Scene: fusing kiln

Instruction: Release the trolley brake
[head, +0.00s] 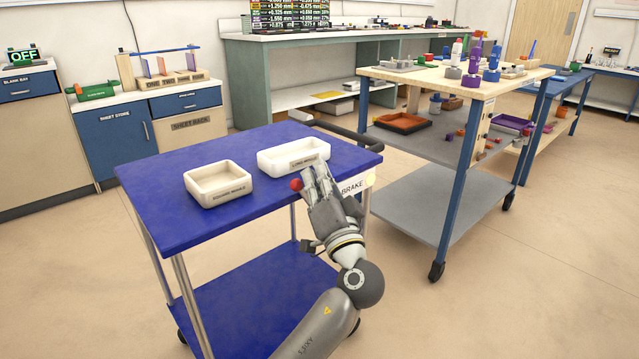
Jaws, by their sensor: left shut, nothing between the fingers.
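The blue trolley (150,190) stands in front of me, its near right corner closest to my arm. A white plate marked BRAKE (352,187) sits on its right-hand edge, partly covered by my gripper. A red ball knob (296,184) shows just left of my fingertips; whether they touch it I cannot tell. A small cream round piece (370,180) shows at the right end of the plate. My left gripper (316,172) is shut and empty, reaching over the trolley edge and hiding whatever joins the knob to the plate. My right gripper is out of view.
A white square mould (218,184) and a long mould (293,155) rest on the trolley top. A dark push handle (345,131) is at its far side. A wooden-topped wheeled bench (440,82) stands close on the right. The floor at lower right is clear.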

